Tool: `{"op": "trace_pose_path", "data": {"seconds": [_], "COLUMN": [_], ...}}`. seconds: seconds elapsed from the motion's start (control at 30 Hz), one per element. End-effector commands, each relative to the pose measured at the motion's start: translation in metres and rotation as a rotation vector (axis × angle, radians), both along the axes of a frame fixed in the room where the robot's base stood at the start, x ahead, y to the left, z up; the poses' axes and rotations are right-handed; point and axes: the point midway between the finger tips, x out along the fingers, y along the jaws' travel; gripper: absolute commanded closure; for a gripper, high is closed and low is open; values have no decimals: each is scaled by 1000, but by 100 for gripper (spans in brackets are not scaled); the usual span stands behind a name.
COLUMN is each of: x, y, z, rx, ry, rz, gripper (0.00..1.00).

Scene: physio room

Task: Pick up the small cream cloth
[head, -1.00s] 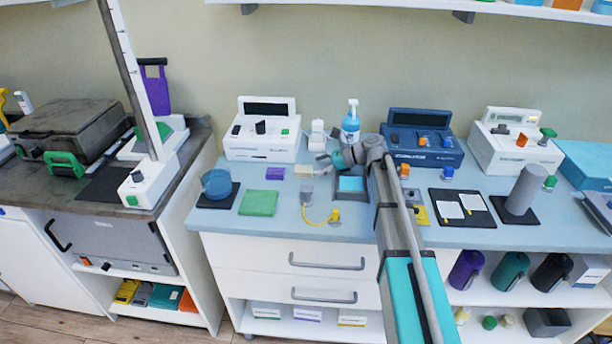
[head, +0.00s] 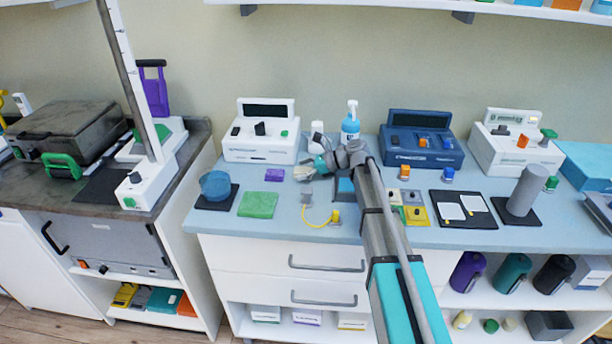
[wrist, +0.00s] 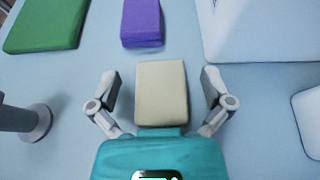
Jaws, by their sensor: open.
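The small cream cloth (wrist: 161,88) lies flat on the blue-grey counter in the wrist view. My gripper (wrist: 160,92) is open, with one finger on each side of the cloth and a gap on both sides. In the head view my gripper (head: 304,173) is low over the counter and hides most or all of the cloth. I cannot tell how high the fingers are above the counter.
A purple cloth (wrist: 142,22) and a green cloth (wrist: 47,24) lie beyond the cream one. A white device (head: 262,133) stands behind. A grey post (wrist: 28,121) is close on the left.

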Motion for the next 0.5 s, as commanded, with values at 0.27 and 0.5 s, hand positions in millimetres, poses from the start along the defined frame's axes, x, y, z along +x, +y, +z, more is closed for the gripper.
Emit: {"op": "trace_pose_path", "data": {"seconds": [0.27, 0.5], "x": [0, 0], "y": [8, 8], "z": [-3, -3], "rx": [0, 0], "ry": [0, 0], "rz": [0, 1], "gripper": [0, 0]}}
